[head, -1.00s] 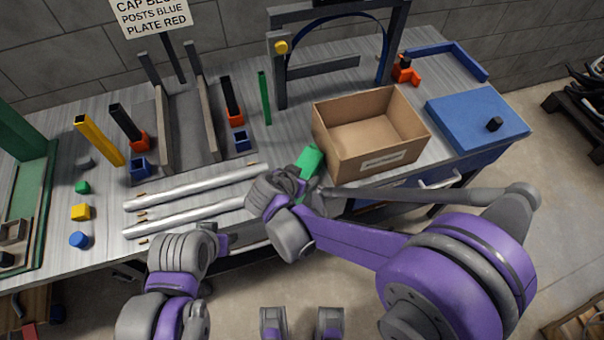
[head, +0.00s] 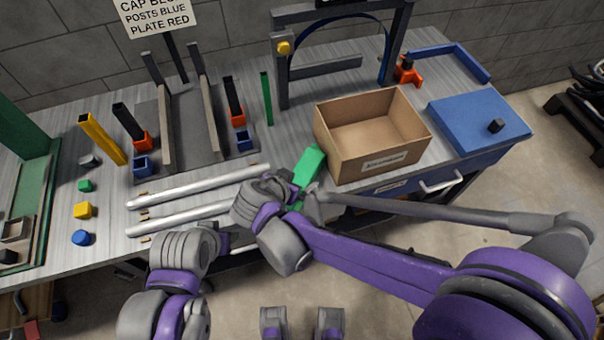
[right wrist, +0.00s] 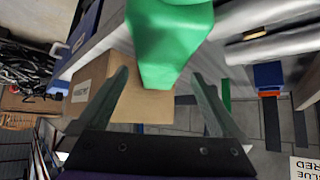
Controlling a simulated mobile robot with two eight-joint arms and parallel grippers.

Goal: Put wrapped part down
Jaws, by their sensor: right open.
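The green wrapped part (head: 308,167) lies at the table's front, just left of the cardboard box. In the right wrist view, the green part (right wrist: 170,40) shows large beyond and between the fingertips. My right gripper (head: 302,194) is at the near end of the green part, partly hidden by its own wrist. In the right wrist view my right gripper (right wrist: 160,76) has its two fingers spread, with a gap on each side of the part. My left gripper (head: 222,241) is low at the table's front edge, mostly hidden behind its wrist; its jaws cannot be made out.
The open cardboard box (head: 372,135) stands right of the part. Two silver tubes (head: 190,187) lie to the left. A blue case (head: 478,122) is at the right end. A dark fixture (head: 175,130) with upright rails and several coloured posts stand behind the tubes.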

